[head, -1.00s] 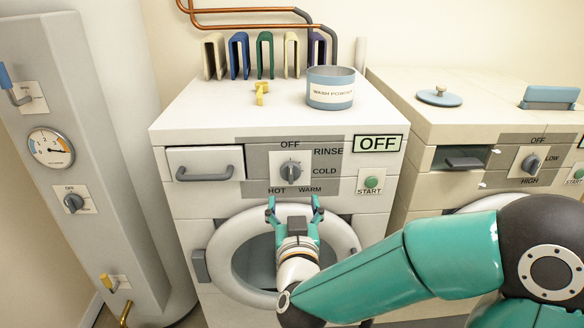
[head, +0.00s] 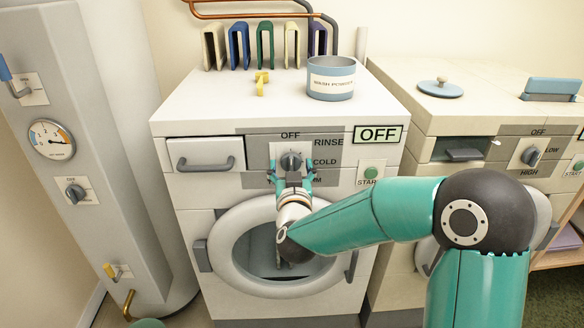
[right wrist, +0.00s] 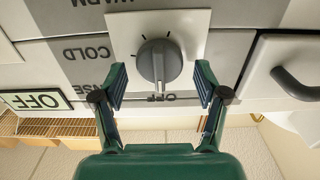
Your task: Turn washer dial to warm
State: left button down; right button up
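The washer dial (head: 291,160) is a dark grey knob on a white square plate on the washer (head: 190,185) front. Around it are the labels OFF, RINSE, COLD and, partly covered, WARM. It also shows in the right wrist view (right wrist: 159,62), upside down, with its pointer line toward OFF. The washer's display (head: 378,134) reads OFF. My right gripper (head: 292,168) is open in front of the dial, its fingers on either side. In the right wrist view the gripper (right wrist: 161,82) shows a gap between each fingertip and the knob. My left gripper is out of view.
A drawer handle (head: 205,165) is left of the dial and a START button (head: 371,173) right. The round door (head: 225,272) is below. A wash powder tub (head: 331,88) and a yellow piece (head: 261,84) stand on top. A second machine (head: 440,115) is at right.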

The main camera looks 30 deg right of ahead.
jog(key=c, duration=0.9)
jog(key=shift+f+m+b, duration=0.2)
jog(key=shift+m+b, duration=0.6)
jog(key=shift+b, duration=0.35)
jog(key=shift+c, duration=0.2)
jog(key=m+b, duration=0.9)
jog(key=b, duration=0.1)
jog(key=shift+s+d+f+m, duration=0.1)
jog(key=shift+d+f+m, duration=0.1)
jog(key=shift+m, duration=0.2)
jog(key=shift+m+b, duration=0.8)
jog(key=m+b, duration=0.3)
jog(key=m, duration=0.1)
jog(key=shift+f+m+b, duration=0.15)
jog(key=shift+m+b, duration=0.15)
jog(key=shift+b, duration=0.05)
jog(key=m+b, duration=0.3)
jog(key=m, duration=0.1)
jog(key=shift+f+m, duration=0.15)
jog(key=shift+m, duration=0.15)
jog(key=m+b, duration=0.3)
jog(key=m, duration=0.1)
jog(key=shift+f+b, duration=0.1)
jog(key=shift+b, duration=0.2)
jog(key=shift+a+m+b, duration=0.1)
jog(key=shift+m+b, duration=0.9)
jog(key=shift+m, duration=0.8)
